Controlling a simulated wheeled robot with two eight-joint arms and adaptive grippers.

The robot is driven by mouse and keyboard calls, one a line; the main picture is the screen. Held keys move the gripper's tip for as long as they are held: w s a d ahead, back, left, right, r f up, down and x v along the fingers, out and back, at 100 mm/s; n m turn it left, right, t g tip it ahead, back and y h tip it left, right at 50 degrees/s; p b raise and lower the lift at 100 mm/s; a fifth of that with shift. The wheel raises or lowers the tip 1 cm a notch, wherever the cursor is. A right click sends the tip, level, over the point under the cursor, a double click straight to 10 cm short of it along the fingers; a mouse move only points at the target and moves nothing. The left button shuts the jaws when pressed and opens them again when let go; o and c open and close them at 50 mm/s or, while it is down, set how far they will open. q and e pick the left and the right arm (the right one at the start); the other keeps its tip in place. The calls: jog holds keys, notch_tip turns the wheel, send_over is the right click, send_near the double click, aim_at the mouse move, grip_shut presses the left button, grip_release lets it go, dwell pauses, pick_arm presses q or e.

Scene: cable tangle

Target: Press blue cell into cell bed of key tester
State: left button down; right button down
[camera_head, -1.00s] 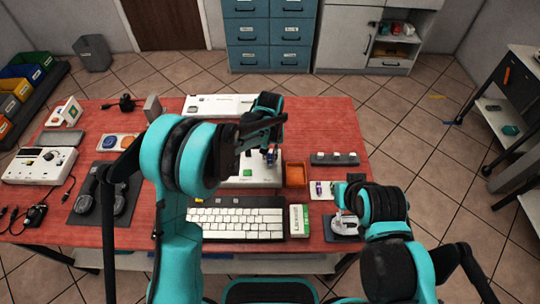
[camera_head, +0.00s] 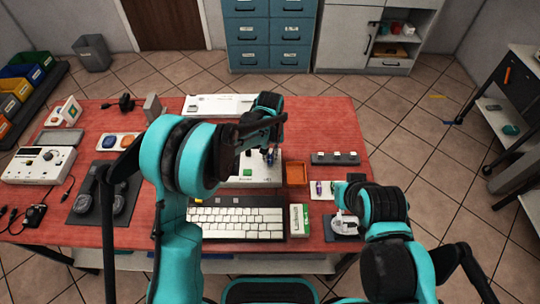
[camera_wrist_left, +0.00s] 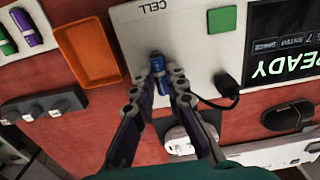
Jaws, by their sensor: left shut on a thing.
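The key tester (camera_head: 262,181) is a white panel with a green square; in the left wrist view the panel (camera_wrist_left: 190,45) also shows the word CELL and a dark screen reading READY. The blue cell (camera_wrist_left: 157,64) is between the fingertips of my left gripper (camera_wrist_left: 164,74), over the panel just below the CELL label. In the head view my left gripper (camera_head: 271,156) is at the tester's right part. The cell bed is hidden, and I cannot tell whether the cell sits in it. My right gripper (camera_head: 342,208) is at the right of the table, its fingers mostly hidden by its arm.
An orange tray (camera_wrist_left: 88,52) stands beside the tester. Purple (camera_wrist_left: 35,27) and green cells lie on a white pad beyond it. The keyboard (camera_head: 236,222) and a green-white box (camera_head: 299,220) lie in front.

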pick_arm(q)
jog(key=shift+f, duration=0.35)
dwell(0.3)
jog(key=c, duration=1.8)
grip_release()
jog(key=shift+r, duration=0.2)
jog(key=shift+r+p, duration=0.85)
jog(key=shift+r, duration=0.75)
jog(key=o, duration=0.5)
jog(key=shift+o, duration=0.2)
